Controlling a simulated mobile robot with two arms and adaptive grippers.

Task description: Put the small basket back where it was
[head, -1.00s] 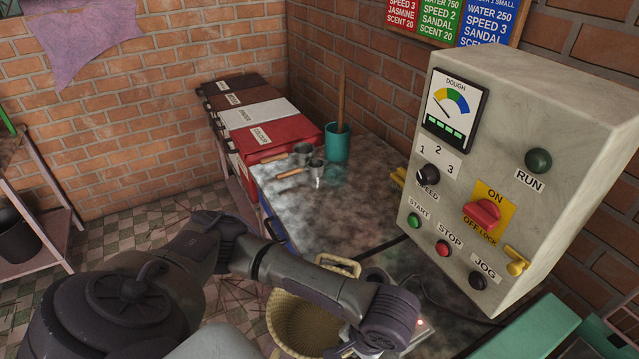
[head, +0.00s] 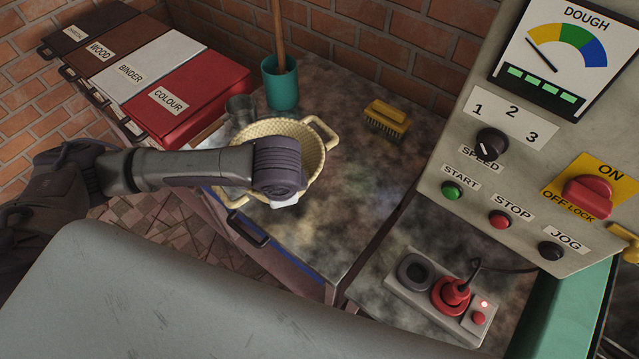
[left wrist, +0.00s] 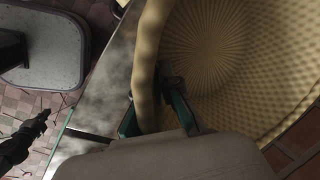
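The small basket (head: 310,151) is a pale woven bowl with two loop handles. In the head view it is over the far-left part of the stained worktop, in front of the teal cup. Whether its base touches the top is hidden. My left arm reaches it from the left, and its wrist covers the near rim. In the left wrist view the green fingers of my left gripper (left wrist: 152,112) stand either side of the thick pale rim of the basket (left wrist: 225,50), closed on it.
A teal cup (head: 281,85) with a stick and a grey scoop (head: 240,108) are behind the basket. A yellow brush (head: 387,117) lies to its right. Red, white and dark boxes stand left. The control box and a socket block (head: 412,275) are right. The middle worktop (head: 345,215) is clear.

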